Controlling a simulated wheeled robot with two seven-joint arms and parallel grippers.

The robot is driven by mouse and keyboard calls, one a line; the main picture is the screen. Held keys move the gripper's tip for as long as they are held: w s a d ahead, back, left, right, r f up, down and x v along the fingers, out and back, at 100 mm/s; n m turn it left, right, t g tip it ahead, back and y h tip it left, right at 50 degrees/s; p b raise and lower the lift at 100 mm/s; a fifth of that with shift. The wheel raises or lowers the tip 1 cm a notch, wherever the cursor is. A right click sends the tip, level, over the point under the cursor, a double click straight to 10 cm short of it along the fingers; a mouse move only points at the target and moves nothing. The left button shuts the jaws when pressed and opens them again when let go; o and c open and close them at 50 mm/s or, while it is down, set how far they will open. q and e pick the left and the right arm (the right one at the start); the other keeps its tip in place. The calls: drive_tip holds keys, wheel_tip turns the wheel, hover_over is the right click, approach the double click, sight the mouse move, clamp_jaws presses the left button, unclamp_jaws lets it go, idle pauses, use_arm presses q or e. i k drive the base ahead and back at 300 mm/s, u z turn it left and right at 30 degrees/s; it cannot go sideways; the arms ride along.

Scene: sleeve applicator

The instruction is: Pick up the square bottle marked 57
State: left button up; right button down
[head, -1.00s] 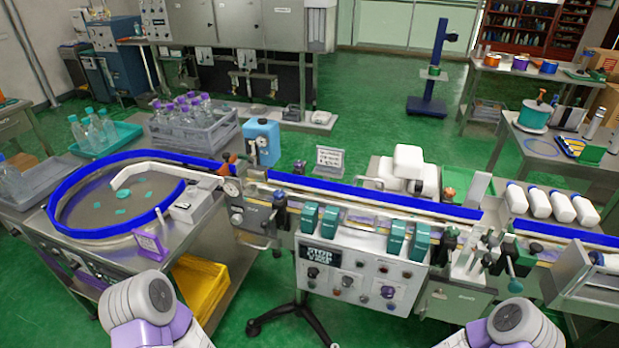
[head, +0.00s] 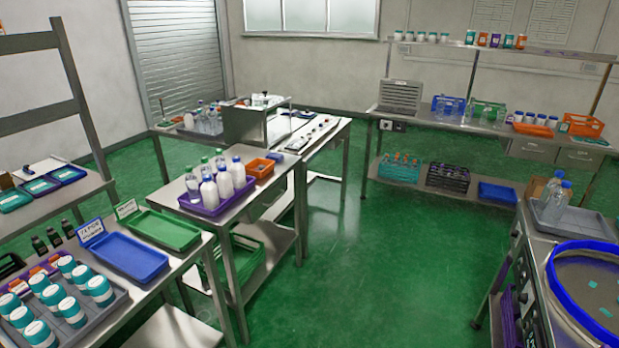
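I cannot make out any bottle marked 57; the labels here are too small to read. Several white bottles (head: 225,182) with coloured caps stand in a purple tray (head: 212,205) on the middle table. Clear bottles with blue caps (head: 556,203) stand on a tray at the right. Squat white jars with teal lids (head: 70,308) fill a grey tray at the lower left. Whether any bottle is square is unclear. Neither of my grippers shows in the head view.
An empty blue tray (head: 122,256) and green tray (head: 160,229) lie on the left table. A blue-rimmed turntable (head: 560,290) stands at lower right. Shelves with jars (head: 495,43) line the back wall. The green floor (head: 345,260) between the tables is clear.

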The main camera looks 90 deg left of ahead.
sight(223, 179)
drive_tip(key=u, duration=2.75)
drive_tip(key=i, duration=2.65)
drive_tip(key=u, duration=2.2)
